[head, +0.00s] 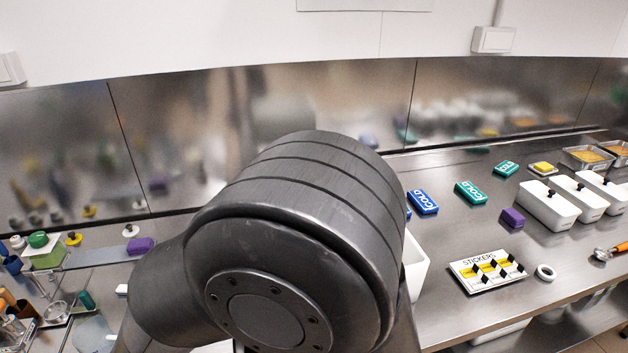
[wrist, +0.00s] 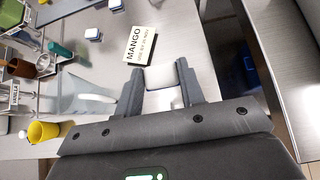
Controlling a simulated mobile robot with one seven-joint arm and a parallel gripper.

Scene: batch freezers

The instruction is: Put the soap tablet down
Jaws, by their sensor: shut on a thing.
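The soap tablet, seemingly the pale white block (wrist: 160,78) in the wrist view, sits between the two dark fingers of my gripper (wrist: 160,70). My gripper is shut on it. A steel surface lies beyond and below; I cannot tell whether the tablet touches it. A white card reading MANGO (wrist: 140,45) lies just ahead of the fingertips. In the head view my arm's large dark joint fills the middle and hides my gripper and the tablet.
A yellow cup (wrist: 43,131) stands at lower left. The steel counter's edge runs right of my gripper. In the head view, a STICKERS tray (head: 487,271), blue COLD pack (head: 424,202) and white bins (head: 549,205) stand right.

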